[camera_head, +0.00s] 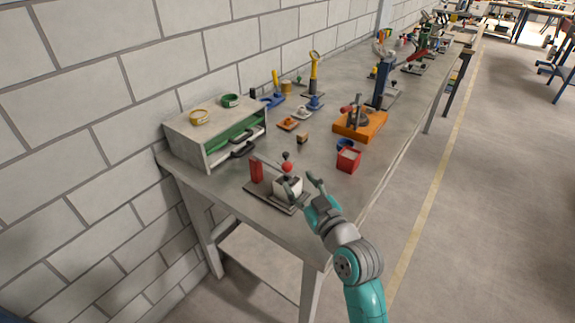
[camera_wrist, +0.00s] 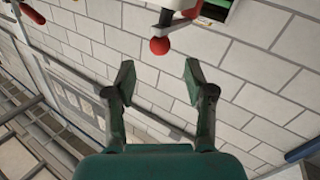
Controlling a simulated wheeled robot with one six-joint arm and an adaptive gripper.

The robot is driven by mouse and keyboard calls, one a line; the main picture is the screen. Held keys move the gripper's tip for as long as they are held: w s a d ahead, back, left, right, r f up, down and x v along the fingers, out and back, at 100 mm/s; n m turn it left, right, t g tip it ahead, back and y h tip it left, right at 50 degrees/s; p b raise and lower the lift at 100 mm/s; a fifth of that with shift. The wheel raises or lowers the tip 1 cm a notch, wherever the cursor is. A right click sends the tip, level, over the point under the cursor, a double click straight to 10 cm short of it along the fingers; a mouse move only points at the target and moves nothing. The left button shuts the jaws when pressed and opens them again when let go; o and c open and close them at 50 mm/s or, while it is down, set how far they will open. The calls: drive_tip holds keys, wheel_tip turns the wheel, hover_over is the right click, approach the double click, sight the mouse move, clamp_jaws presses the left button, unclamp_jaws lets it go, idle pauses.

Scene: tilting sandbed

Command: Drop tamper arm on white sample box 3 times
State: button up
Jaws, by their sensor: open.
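The tamper stands at the near end of the bench, with a red post (camera_head: 256,172) on a dark base plate (camera_head: 262,194). Its pale arm (camera_head: 270,163) runs from the post towards a red ball knob (camera_head: 288,167). The white sample box (camera_head: 287,188) sits on the plate beneath the knob, partly hidden by a finger. My gripper (camera_head: 302,184) is open and empty, close to the box and knob. In the wrist view, a red ball (camera_wrist: 159,46) on a grey stem is just beyond the open fingers (camera_wrist: 158,80), apart from them.
A grey cabinet (camera_head: 187,140) with a green interior stands left, against the block wall. Small tools lie behind.

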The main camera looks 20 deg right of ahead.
sight(289, 169)
drive_tip(key=w, duration=0.5)
drive_tip(key=w+a, duration=0.1)
drive_tip(key=w, duration=0.1)
drive_tip(key=shift+w, duration=0.4)
drive_tip(key=shift+r, duration=0.1)
clamp_jaws()
